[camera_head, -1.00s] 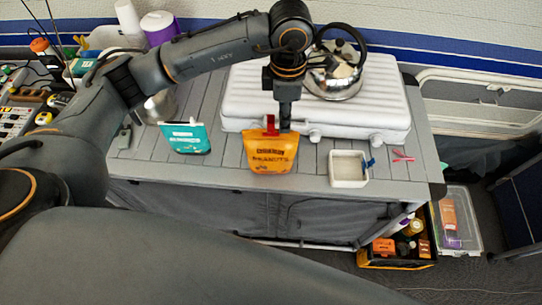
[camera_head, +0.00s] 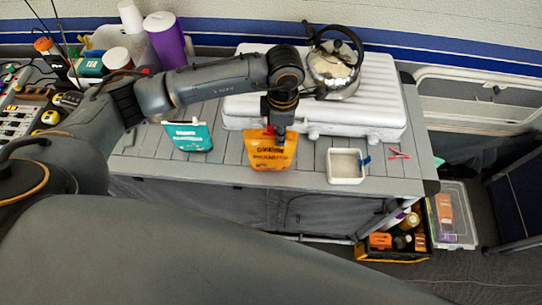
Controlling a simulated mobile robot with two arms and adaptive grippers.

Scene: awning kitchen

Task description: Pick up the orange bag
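The orange bag (camera_head: 270,155) stands upright at the front edge of the grey slatted table, before the white case. It has dark lettering and a red clip at its top, partly covered. My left gripper (camera_head: 278,133) comes down from above at the bag's top, in front of its upper right part. Its fingers look small and dark, and I cannot tell whether they are closed on the bag or only beside it. My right gripper is not in view.
A teal bag (camera_head: 188,136) stands to the left. A white square bowl (camera_head: 347,166) and red clip (camera_head: 399,154) lie to the right. A white case (camera_head: 375,115) behind carries a shiny kettle (camera_head: 333,70). Crates stand on the floor at right.

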